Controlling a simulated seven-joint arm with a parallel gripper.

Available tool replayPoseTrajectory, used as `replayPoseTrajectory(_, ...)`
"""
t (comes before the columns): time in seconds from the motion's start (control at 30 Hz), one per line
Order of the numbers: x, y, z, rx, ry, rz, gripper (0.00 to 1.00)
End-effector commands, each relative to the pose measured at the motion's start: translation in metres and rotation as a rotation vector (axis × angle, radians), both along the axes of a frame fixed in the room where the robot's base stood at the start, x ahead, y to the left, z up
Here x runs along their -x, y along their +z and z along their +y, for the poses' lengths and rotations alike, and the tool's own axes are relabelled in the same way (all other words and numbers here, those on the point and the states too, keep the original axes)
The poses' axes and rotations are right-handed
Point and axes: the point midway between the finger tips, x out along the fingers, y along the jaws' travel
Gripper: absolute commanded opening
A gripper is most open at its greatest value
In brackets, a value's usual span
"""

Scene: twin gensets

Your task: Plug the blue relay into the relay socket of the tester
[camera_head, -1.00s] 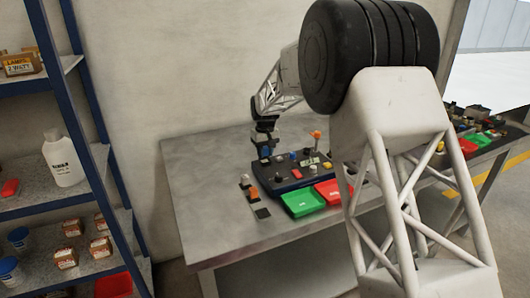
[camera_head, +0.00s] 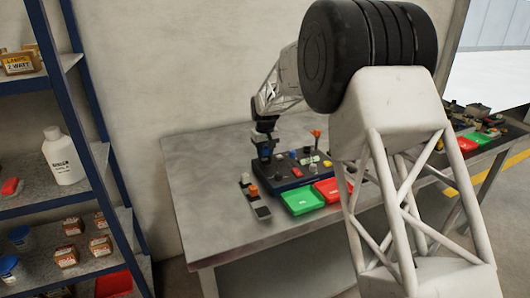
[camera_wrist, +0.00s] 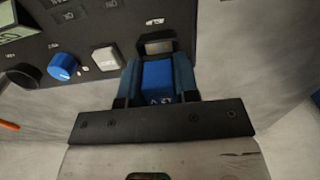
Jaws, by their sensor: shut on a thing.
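The blue relay (camera_wrist: 157,80) is between the fingers of my gripper (camera_wrist: 158,84) in the wrist view, and the gripper is shut on it. The relay socket (camera_wrist: 155,46), a dark frame with a grey inside, shows just beyond the relay's far end. The relay's lower end is hidden, so I cannot tell whether it touches or enters the socket. The tester (camera_head: 290,172) is a dark panel box on the table in the head view. My gripper (camera_head: 265,154) points down over its left back part.
On the tester are a white rocker switch (camera_wrist: 105,58) and a blue knob (camera_wrist: 62,66). A green tray (camera_head: 303,201) and a red tray (camera_head: 329,190) lie in front. A narrow strip with small parts (camera_head: 250,190) lies left. The table's left part (camera_head: 205,190) is clear.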

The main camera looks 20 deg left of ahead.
Motion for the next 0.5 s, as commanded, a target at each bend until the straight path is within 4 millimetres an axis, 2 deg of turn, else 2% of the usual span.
replayPoseTrajectory(0.5,0.0001,-0.0035,-0.0001,0.0,0.0,0.0,0.05)
